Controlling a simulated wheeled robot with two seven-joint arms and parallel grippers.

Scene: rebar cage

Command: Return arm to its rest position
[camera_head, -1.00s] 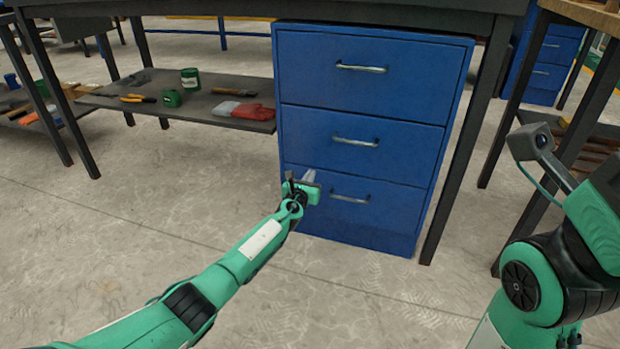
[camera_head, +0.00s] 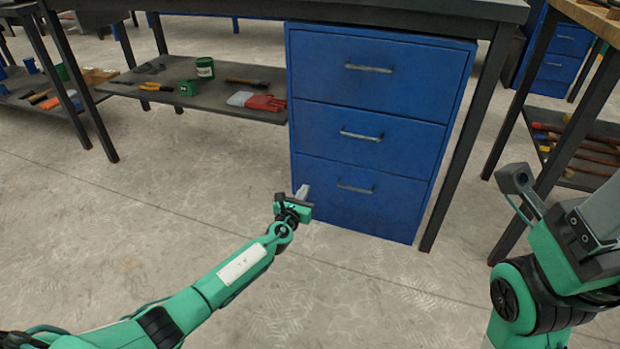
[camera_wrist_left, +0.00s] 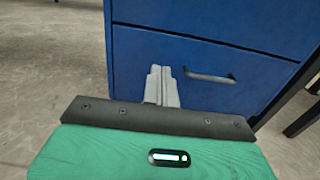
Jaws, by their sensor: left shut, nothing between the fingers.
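My left arm (camera_head: 243,263) reaches in from the lower left in the head view. Its gripper (camera_head: 303,191) is just in front of the lower left part of the blue drawer cabinet (camera_head: 375,105), left of the bottom drawer's handle (camera_head: 356,188). In the left wrist view the gripper fingers (camera_wrist_left: 161,84) are together and empty, with the bottom drawer's handle (camera_wrist_left: 210,77) to their right, apart from them. All the drawers look shut. My right arm (camera_head: 560,255) is folded at the right edge of the head view; its fingertips are not clearly seen.
The workbench (camera_head: 400,10) stands over the cabinet. Its low shelf (camera_head: 190,90) at left holds green cans, a red and grey glove and several tools. A second bench stands at right with tools on its low shelf (camera_head: 590,150). The floor (camera_head: 150,220) in front is clear.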

